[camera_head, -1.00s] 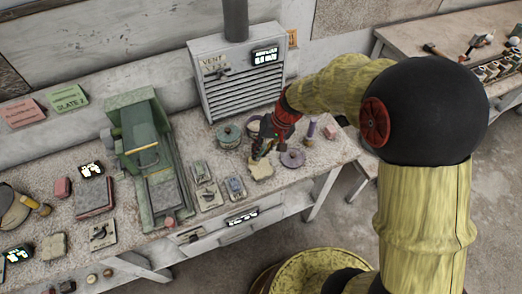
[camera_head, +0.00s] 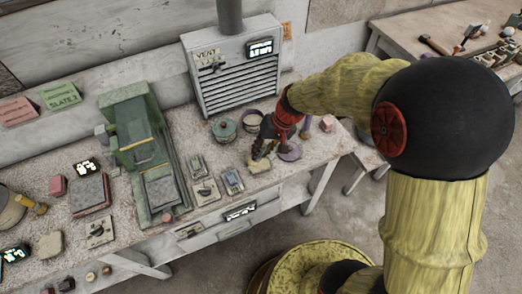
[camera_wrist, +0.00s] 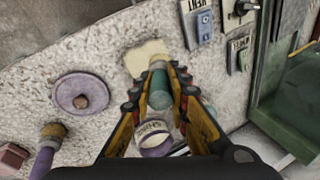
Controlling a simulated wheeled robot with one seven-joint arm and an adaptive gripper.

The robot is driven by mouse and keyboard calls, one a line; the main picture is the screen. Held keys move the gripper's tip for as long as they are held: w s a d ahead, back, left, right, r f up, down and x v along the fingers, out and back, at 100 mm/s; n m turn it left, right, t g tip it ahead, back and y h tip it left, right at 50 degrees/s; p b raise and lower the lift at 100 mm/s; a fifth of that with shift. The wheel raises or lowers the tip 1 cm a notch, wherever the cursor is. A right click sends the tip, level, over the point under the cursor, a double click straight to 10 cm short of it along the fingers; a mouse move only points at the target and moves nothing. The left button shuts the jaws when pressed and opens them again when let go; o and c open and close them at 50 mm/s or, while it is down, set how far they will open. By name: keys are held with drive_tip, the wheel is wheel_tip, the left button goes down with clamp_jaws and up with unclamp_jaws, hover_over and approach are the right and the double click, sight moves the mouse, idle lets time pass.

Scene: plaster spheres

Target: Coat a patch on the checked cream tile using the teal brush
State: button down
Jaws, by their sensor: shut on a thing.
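The cream tile (camera_head: 259,165) lies on the bench below my gripper, its edge partly covered by it in the head view. It also shows in the wrist view (camera_wrist: 146,55), just beyond the fingertips; no check pattern is clear. My gripper (camera_wrist: 160,82) is shut on the teal brush (camera_wrist: 161,95), whose teal body shows between the fingers. The brush's pale tip end points toward the tile's near edge. I cannot tell whether it touches. In the head view my gripper (camera_head: 262,150) is low over the tile, and the brush is hardly distinguishable.
A purple disc-shaped lid (camera_wrist: 80,95), a purple-handled brush (camera_wrist: 46,148) and a pink block (camera_wrist: 12,156) lie beside the tile. A white-and-purple jar (camera_wrist: 156,136) is under my gripper. A teal pot (camera_head: 225,130) and switch plates (camera_head: 205,191) are close. A green machine (camera_head: 145,150) stands left.

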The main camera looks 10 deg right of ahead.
drive_tip(key=shift+w+a, duration=0.25)
drive_tip(key=shift+w, duration=0.55)
drive_tip(key=shift+w+a, duration=0.2)
drive_tip(key=shift+w, duration=0.55)
drive_tip(key=shift+s+r, duration=0.1)
drive_tip(key=shift+s+d+r+p, duration=0.25)
drive_tip(key=shift+s+r+p, duration=0.2)
drive_tip(key=shift+s+r, duration=0.3)
drive_tip(key=shift+f, duration=0.15)
drive_tip(key=shift+r+p, duration=0.85)
drive_tip(key=shift+r, duration=0.45)
drive_tip(key=shift+r+p, duration=1.35)
drive_tip(key=shift+r, duration=0.65)
